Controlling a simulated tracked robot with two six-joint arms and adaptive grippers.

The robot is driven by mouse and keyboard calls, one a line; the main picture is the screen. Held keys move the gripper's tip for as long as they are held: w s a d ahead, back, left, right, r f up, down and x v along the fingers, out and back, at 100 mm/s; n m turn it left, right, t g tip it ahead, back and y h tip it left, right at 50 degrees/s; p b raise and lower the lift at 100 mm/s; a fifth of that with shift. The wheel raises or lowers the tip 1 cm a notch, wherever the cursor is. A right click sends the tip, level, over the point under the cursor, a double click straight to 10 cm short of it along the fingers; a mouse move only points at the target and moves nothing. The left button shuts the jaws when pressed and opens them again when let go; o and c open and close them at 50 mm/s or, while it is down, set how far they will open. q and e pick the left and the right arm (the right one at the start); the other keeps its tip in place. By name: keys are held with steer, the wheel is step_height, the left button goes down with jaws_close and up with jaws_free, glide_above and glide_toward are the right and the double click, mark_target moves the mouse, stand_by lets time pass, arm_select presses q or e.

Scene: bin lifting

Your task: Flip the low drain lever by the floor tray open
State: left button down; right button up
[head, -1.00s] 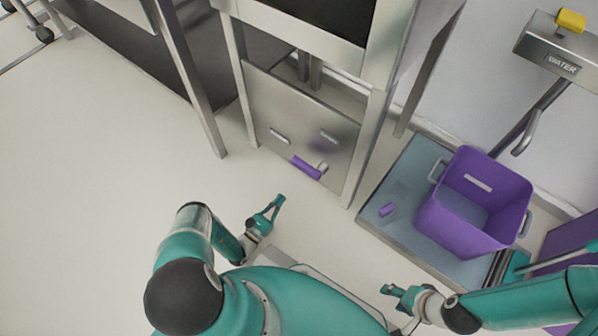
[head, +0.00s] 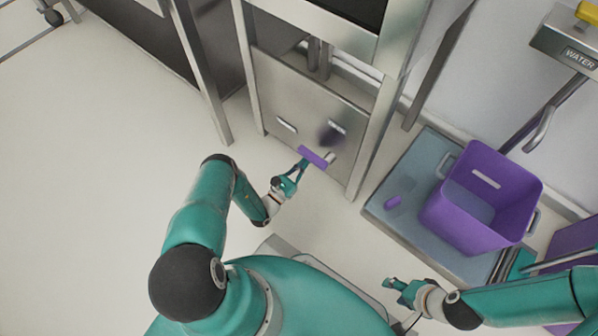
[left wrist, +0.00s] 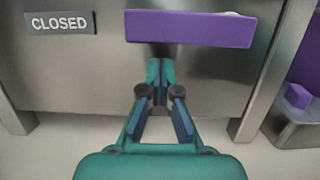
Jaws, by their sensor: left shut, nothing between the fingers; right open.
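The purple drain lever (head: 313,156) sits low on a steel panel (head: 300,100) under the sink frame. In the left wrist view the lever (left wrist: 190,28) lies level across the top, right of a CLOSED label (left wrist: 60,22). My left gripper (head: 301,168) is shut and empty, its tips close to the lever's left part; whether they touch it I cannot tell. In the left wrist view the shut fingers (left wrist: 160,75) show just below the lever. My right gripper (head: 388,284) is open and empty, low in front of the floor tray (head: 425,150).
A purple bin (head: 487,205) stands on the floor tray, with a small purple block (head: 393,202) beside it. A WATER fixture (head: 570,45) is at the upper right. Steel legs (head: 205,80) flank the panel. The floor at left is clear.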

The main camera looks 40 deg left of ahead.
arm_select(q)
steer(key=shift+r, duration=0.7)
